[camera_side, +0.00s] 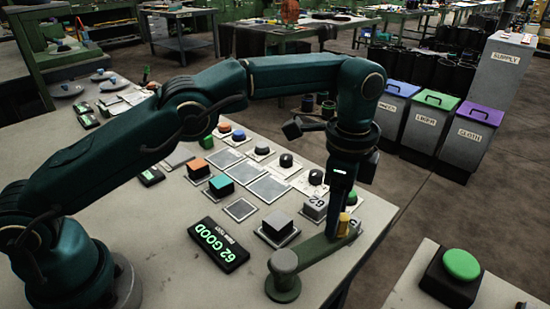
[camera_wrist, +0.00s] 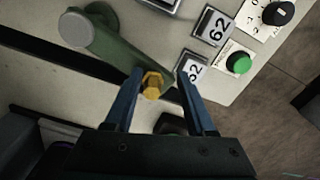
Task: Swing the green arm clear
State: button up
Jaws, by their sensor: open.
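The green arm (camera_side: 313,250) lies over the bench's front edge. Its grey-capped pivot (camera_side: 283,262) is at the near end, and a yellow knob (camera_side: 343,225) stands at its other end. The arm also shows in the wrist view (camera_wrist: 122,52), running from upper left to the knob (camera_wrist: 152,86). My gripper (camera_wrist: 159,75) is open, with one blue finger on each side of the knob and visible gaps. In the side view my gripper (camera_side: 346,205) points down over the knob, and its fingertips are partly hidden there.
A grey block on a plate (camera_side: 277,227) and a "62 GOOD" display (camera_side: 218,244) are left of the arm. A green button (camera_wrist: 238,63) and "62" labels lie close by. Several blocks and knobs fill the bench behind. Lidded bins (camera_side: 466,140) stand on the floor.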

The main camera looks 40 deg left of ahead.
jog(key=a+n, duration=0.2)
jog(key=s+a+n, duration=0.1)
jog(key=a+n, duration=0.4)
jog(key=shift+s+a+n, duration=0.15)
jog(key=shift+s+n, duration=0.2)
jog(key=shift+n, duration=0.05)
jog(key=s+a+n, duration=0.1)
jog(key=a+n, duration=0.1)
jog(key=n, duration=0.1)
jog(key=shift+s, duration=0.35)
jog(key=s+a+r+n+t, duration=0.1)
jog(key=s+a+r+t, duration=0.15)
jog(key=r, duration=0.95)
jog(key=s+a+f+n+t, duration=0.1)
jog(key=s+a, duration=0.1)
jog(key=s, duration=0.4)
jog(key=s+a+f+n+t, duration=0.1)
jog(key=s+a+f+t, duration=0.1)
jog(key=s, duration=0.5)
jog(key=shift+n, duration=0.3)
jog(key=shift+s, duration=0.1)
